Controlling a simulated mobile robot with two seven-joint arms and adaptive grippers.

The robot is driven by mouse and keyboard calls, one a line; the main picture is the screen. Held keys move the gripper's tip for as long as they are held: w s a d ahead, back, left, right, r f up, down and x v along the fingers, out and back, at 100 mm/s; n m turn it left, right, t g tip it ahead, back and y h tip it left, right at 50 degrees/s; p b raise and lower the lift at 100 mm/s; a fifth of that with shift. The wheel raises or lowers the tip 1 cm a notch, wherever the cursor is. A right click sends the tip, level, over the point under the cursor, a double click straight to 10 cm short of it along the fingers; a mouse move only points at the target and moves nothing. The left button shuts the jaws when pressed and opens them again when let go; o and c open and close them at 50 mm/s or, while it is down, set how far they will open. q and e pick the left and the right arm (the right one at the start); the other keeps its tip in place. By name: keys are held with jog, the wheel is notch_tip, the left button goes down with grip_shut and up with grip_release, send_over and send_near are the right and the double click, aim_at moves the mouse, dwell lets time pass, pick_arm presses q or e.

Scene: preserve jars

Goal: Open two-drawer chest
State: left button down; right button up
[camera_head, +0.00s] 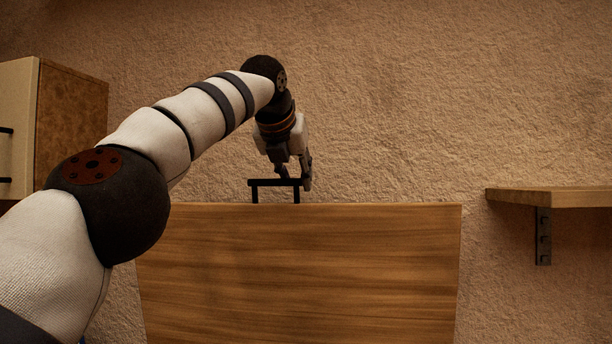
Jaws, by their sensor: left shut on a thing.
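A wide wooden panel (300,275) with brown grain fills the lower middle of the head view. A black bar handle (262,183) stands up at its far edge on two short legs. My left gripper (294,178) reaches over from the left, points down and is shut on the right part of this handle. The fingers partly cover the handle there. I cannot tell whether the panel is the top of the two-drawer chest or another part of it. No drawer gap shows on it. My right gripper is out of view.
A cabinet (72,125) with a cream front, brown side and two black handles stands at the left. A wooden shelf (550,196) on a black bracket (542,235) sticks out at the right. A rough tan wall lies behind. My left arm crosses the left side.

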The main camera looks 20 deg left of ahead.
aim_at(276, 182)
pick_arm(q)
jog(key=a, duration=0.1)
jog(key=a+f, duration=0.2)
jog(key=shift+w+n+g+y, duration=0.3)
jog(key=shift+w+g, duration=0.05)
jog(key=shift+g, duration=0.05)
jog(key=c, duration=1.5)
grip_release()
jog(key=o, duration=1.3)
jog(key=shift+a+f, duration=0.15)
jog(key=shift+a, duration=0.65)
jog(key=shift+o, duration=1)
jog(key=shift+a, duration=0.25)
jog(key=shift+s+d+r, duration=0.15)
jog(key=shift+d+r, duration=0.05)
jog(key=shift+r, duration=0.2)
jog(key=v, duration=1.1)
jog(key=shift+s, duration=0.3)
